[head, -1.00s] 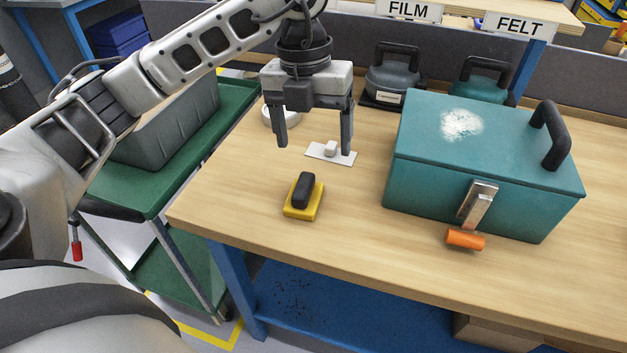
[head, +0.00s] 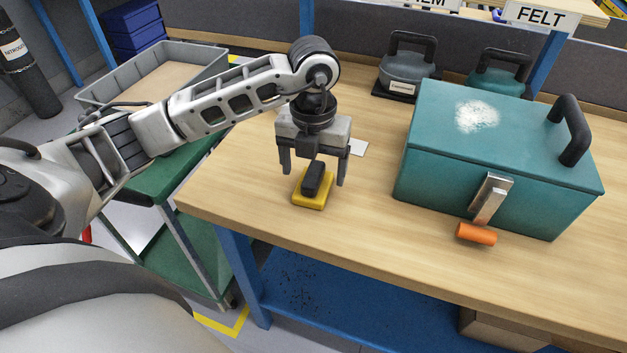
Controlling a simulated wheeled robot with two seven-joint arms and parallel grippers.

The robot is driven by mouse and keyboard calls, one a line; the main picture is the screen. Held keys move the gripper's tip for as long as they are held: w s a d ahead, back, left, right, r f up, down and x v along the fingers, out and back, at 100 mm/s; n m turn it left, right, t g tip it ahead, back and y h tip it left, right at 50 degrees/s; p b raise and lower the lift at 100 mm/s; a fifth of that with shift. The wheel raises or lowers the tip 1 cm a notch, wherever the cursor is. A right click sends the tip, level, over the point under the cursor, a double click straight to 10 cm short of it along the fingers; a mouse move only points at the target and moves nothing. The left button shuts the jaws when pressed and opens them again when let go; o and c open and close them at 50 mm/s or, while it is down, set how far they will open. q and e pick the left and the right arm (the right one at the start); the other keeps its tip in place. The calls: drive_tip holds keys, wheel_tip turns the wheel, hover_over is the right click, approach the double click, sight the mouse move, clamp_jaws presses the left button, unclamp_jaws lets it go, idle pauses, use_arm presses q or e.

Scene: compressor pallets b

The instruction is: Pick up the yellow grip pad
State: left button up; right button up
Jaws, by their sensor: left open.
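The yellow grip pad (head: 312,201) lies flat on the wooden bench near its front left edge, with a black handle (head: 317,179) on top. My left gripper (head: 314,179) is open and points down at the pad. Its two fingers show to the left and right of the black handle, and nothing is held between them. The head view does not make clear how far the fingertips are above the bench. My right gripper is not in view.
A teal case (head: 499,153) with an orange-gripped latch (head: 477,234) stands right of the pad. A white plate (head: 358,147) lies partly hidden behind my gripper. Two handled tools stand at the back. A green cart with a grey bin (head: 152,77) is at left.

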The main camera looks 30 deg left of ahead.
use_arm(q)
drive_tip(key=shift+f, duration=1.45)
drive_tip(key=c, duration=1.1)
drive_tip(key=shift+r, duration=0.15)
drive_tip(key=shift+r, duration=0.25)
wheel_tip(320, 180, up, 2)
drive_tip(key=shift+w+r+b, duration=0.1)
drive_tip(key=shift+r+b, duration=0.15)
drive_tip(key=shift+b, duration=0.2)
drive_tip(key=s+d+r, duration=0.4)
drive_tip(key=d+r, duration=0.1)
drive_tip(key=s+d+r+p, duration=0.1)
drive_tip(key=s+d+r, duration=0.3)
drive_tip(key=s+d, duration=0.1)
drive_tip(key=shift+s+d+r, duration=0.2)
drive_tip(key=shift+d+r, duration=0.05)
drive_tip(key=shift+r, duration=0.15)
